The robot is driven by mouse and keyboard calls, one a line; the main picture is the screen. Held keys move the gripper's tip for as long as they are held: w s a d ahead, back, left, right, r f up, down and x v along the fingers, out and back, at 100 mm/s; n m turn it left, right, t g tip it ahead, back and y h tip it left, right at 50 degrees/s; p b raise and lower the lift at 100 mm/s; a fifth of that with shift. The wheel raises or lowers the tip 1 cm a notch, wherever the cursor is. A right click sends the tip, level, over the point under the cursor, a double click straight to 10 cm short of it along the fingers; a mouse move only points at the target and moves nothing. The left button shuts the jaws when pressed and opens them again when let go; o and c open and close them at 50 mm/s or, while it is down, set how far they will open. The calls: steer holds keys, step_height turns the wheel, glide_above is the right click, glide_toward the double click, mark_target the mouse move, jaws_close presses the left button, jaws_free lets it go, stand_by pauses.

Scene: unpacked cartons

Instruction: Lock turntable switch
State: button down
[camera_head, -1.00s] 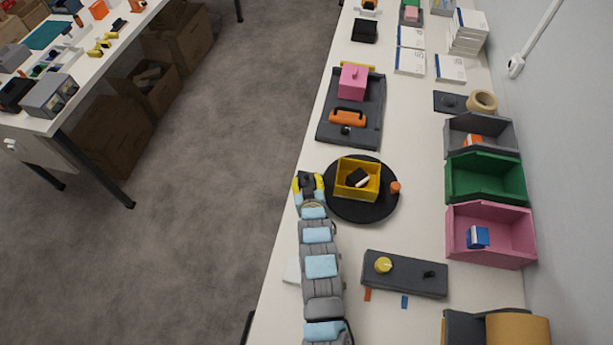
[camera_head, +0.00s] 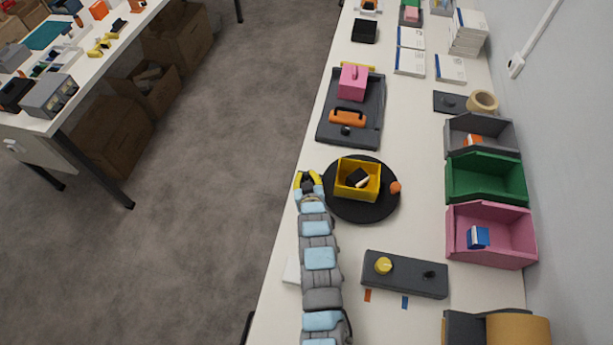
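The turntable (camera_head: 362,212) is a round black disc on the white table, bearing a yellow bin (camera_head: 344,190) with a black and white item inside. An orange knob (camera_head: 395,187) sits at the disc's right edge; I cannot tell if it is the switch. My gripper (camera_head: 308,178) has yellow fingers and is at the left of the disc, near the table's left edge. Its fingers look spread apart with nothing seen between them. Whether it touches the disc is too small to tell. A dark grey box (camera_head: 408,281) with a yellow dial (camera_head: 383,265) and a small black switch (camera_head: 430,274) lies nearer.
A grey tray (camera_head: 367,108) with a pink block and an orange handle lies beyond the turntable. Grey (camera_head: 500,152), green (camera_head: 487,197) and pink (camera_head: 490,256) bins line the right wall. Bare table lies between the turntable and the bins.

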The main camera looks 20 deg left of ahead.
stand_by(0.4)
steer(key=shift+w+r+g+h, duration=0.2)
steer(key=shift+w+g+h, duration=0.15)
steer(key=shift+g, duration=0.45)
steer(key=shift+w+a+r+m+g+h+p, duration=0.1)
steer(key=shift+w+m+g+h+p, duration=0.25)
steer(key=shift+g, duration=0.65)
steer(key=shift+w+a+m+g+p, duration=0.1)
steer(key=shift+w+m+g+p, duration=0.2)
steer(key=shift+g, duration=0.8)
steer(key=shift+w+f+g+h, duration=0.15)
steer(key=shift+f+g+h, duration=0.2)
steer(key=shift+g, duration=0.35)
steer(key=c, duration=1)
jaws_free()
steer(key=shift+c, duration=0.2)
